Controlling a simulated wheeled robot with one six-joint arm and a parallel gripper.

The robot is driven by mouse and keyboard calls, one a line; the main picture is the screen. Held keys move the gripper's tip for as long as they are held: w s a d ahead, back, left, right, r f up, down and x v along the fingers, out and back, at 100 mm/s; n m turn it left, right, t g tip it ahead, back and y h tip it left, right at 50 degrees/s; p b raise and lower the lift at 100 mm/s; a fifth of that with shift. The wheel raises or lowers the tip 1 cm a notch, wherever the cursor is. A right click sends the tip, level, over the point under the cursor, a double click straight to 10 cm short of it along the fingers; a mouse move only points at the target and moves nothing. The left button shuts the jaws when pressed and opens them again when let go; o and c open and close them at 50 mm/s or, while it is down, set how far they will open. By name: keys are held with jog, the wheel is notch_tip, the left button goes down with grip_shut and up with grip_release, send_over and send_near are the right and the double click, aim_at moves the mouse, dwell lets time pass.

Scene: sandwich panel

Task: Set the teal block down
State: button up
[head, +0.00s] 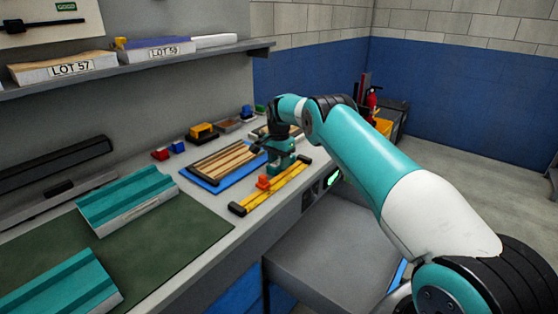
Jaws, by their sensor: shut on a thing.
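My gripper (279,158) is at the far end of the bench, pointing down, small and partly hidden by my own wrist. It is shut on a dark teal block (283,151), which shows between and around the dark fingers. The block is by the right end of a blue mat (202,182) with wooden strips and beyond a yellow bar frame (270,188). I cannot tell whether its underside touches the bench.
An orange-red piece (264,182) stands at the yellow bars. Red (160,154) and blue (178,147) blocks and a yellow-black box (203,132) lie behind the mat. Teal ribbed panels (125,198) lie on the left, near a green mat (160,255) with bare space.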

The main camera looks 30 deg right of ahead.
jog(key=o, duration=0.6)
jog(key=shift+f, duration=0.15)
jog(key=o, duration=0.5)
